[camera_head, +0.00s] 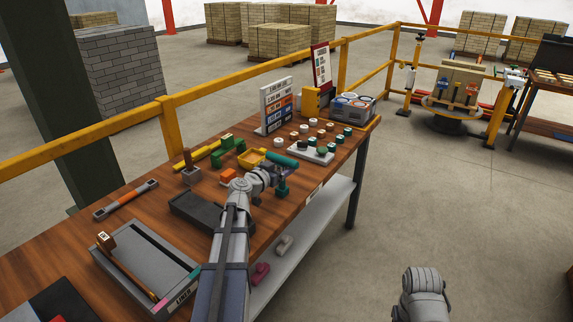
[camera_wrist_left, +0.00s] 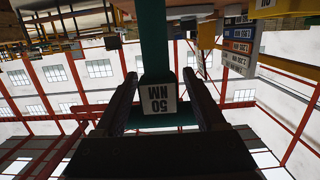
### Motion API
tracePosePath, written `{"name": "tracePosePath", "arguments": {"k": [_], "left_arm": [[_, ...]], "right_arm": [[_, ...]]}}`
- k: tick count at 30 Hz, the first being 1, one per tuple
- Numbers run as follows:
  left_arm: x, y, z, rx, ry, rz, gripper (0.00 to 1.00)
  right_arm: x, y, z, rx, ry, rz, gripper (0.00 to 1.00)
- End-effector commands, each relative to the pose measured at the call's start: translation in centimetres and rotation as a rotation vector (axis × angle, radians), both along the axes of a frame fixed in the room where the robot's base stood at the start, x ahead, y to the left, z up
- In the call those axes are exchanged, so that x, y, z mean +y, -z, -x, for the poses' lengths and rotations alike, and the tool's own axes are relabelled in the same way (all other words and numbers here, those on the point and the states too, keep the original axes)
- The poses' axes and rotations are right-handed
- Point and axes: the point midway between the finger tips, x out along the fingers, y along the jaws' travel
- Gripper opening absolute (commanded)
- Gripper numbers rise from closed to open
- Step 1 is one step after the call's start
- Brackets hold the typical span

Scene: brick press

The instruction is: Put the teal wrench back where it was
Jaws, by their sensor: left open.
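The teal wrench (camera_wrist_left: 155,40) with a white "50 NM" label stands between the two fingers of my left gripper (camera_wrist_left: 159,77) in the left wrist view. The fingers are open, one on each side of it; contact is not clear. In the head view, my left gripper (camera_head: 284,172) is over the right part of the wooden bench, with teal parts (camera_head: 281,158) showing at its tip. A grey tray (camera_head: 135,262) with a long dark slot and pink and teal marks on its front edge lies at the near left. My right gripper is not in view; only part of my right arm shows.
An orange and grey wrench (camera_head: 126,199) lies near the bench's back edge. A black tray (camera_head: 192,205) is left of my left arm. Green blocks, a yellow tray and several round pieces crowd the bench's right half. A sign rack (camera_head: 277,106) stands behind.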

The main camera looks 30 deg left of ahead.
Motion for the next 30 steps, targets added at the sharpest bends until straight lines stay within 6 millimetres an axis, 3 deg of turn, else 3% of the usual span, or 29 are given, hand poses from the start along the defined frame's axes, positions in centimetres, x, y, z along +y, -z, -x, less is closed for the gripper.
{"name": "tracePosePath", "arguments": {"k": [12,30], "left_arm": [[0.4,-1.0,6.3,-0.001,-0.001,0.0,0.72],[0.5,-1.0,6.6,0.0,0.001,0.0,0.72]], "right_arm": [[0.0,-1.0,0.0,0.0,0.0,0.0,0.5],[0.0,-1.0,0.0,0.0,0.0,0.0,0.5]]}}
